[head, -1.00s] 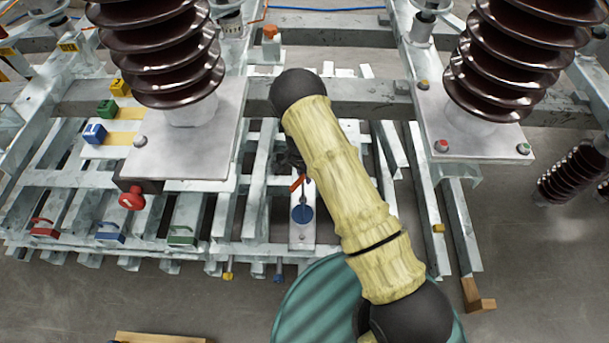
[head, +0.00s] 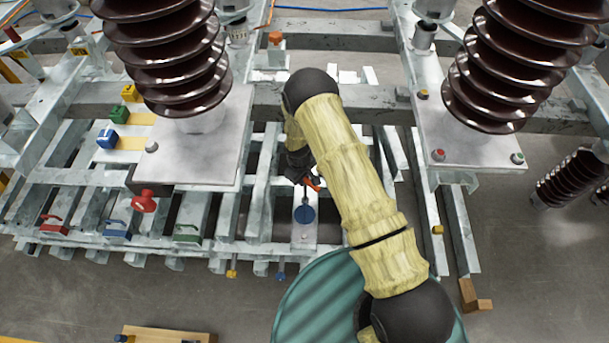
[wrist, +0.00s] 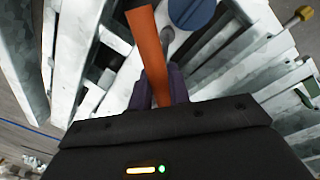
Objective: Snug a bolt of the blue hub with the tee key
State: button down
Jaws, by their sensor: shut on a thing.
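The blue hub (head: 304,214) is a round disc on a pale plate below my gripper in the head view. It also shows at the top of the wrist view (wrist: 192,10), partly cut off. The tee key (head: 313,184) has an orange crossbar and a thin grey shank that reaches down to the hub. In the wrist view, the orange crossbar (wrist: 148,50) runs between the dark fingers of my gripper (wrist: 160,88), which is shut on it. The shank's lower tip and the bolt under it are too small to make out.
Brown ribbed insulators (head: 180,60) rise at left and right (head: 520,60) of my arm. A red knob (head: 145,200) sticks out at the left plate's front. Galvanized beams (head: 260,190) surround the hub. A green round drum top (head: 315,290) stands in front.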

jog(key=shift+s+n, duration=0.1)
jog(key=shift+n, duration=1)
jog(key=shift+d+r, duration=0.15)
jog(key=shift+r, duration=0.15)
jog(key=s+d+r+m, duration=0.1)
jog(key=d+r+m, duration=0.5)
jog(key=d+r, duration=0.2)
jog(key=s+d+r+m+g, duration=0.1)
jog(key=d+r+m, duration=0.4)
jog(key=r, duration=0.7)
jog(key=d, duration=0.2)
jog(key=shift+s+d+r+m, duration=0.3)
jog(key=shift+d+m, duration=0.1)
jog(key=shift+w+f, duration=0.1)
